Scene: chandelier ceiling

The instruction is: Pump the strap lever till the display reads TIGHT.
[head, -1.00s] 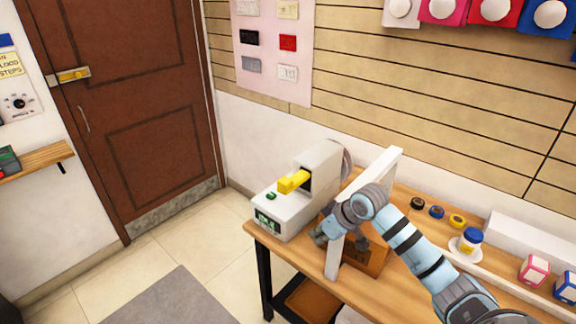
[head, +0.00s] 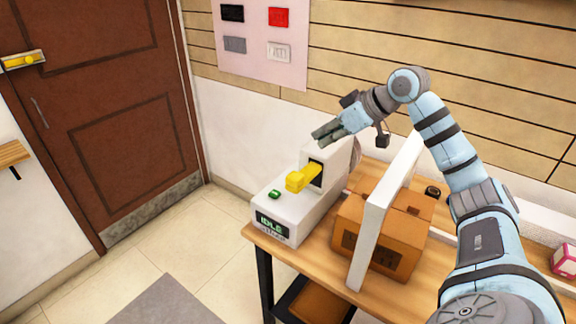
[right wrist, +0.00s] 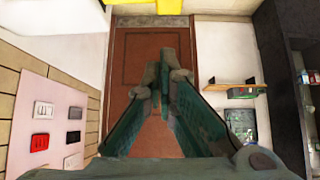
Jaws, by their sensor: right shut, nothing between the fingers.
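The strap machine (head: 292,222) is a white unit at the left end of the wooden table. Its yellow lever (head: 302,178) sticks out from a dark slot in the upright part. The display (head: 271,224) on its front reads IDLE in green. A green button (head: 275,194) sits on top of the low part. My right gripper (head: 322,135) is shut and empty, held in the air above the lever and apart from it. My left gripper is not in view.
A brown box (head: 385,236) stands on the table, with a white upright frame (head: 384,215) around or against it. The slatted wall and a pink panel of switches (head: 262,45) are behind. Floor left of the table is open, with a brown door (head: 100,110) beyond.

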